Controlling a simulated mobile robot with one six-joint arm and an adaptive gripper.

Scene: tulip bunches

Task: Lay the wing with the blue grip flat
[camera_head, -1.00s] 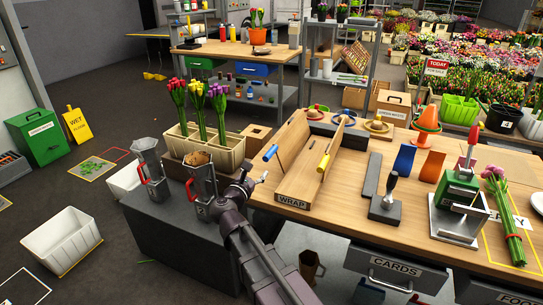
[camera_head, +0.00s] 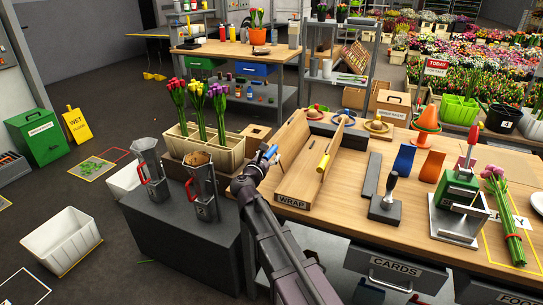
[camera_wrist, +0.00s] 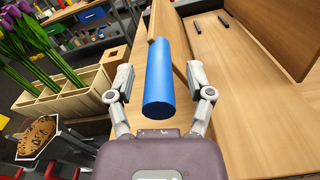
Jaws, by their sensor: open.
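The wing with the blue grip (camera_head: 293,138) is the left wooden board of the wrap stand, standing up at a slant. Its blue grip (camera_head: 271,152) sticks out at the near left end. In the wrist view the blue grip (camera_wrist: 159,75) lies between the fingers of my gripper (camera_wrist: 161,78), with a gap on each side. My gripper (camera_head: 267,159) is open around or just short of the grip; the exact depth is unclear. The other wing (camera_head: 333,146), with a yellow grip (camera_head: 323,163), also stands up. The stand's base (camera_head: 300,188) is wood.
A cream planter (camera_head: 215,149) with tulips stands close left of my gripper. Metal jugs (camera_head: 204,178) stand on the dark counter. A grey block with a handle (camera_head: 384,211) lies right of the stand. Bare tabletop (camera_head: 345,205) shows between them.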

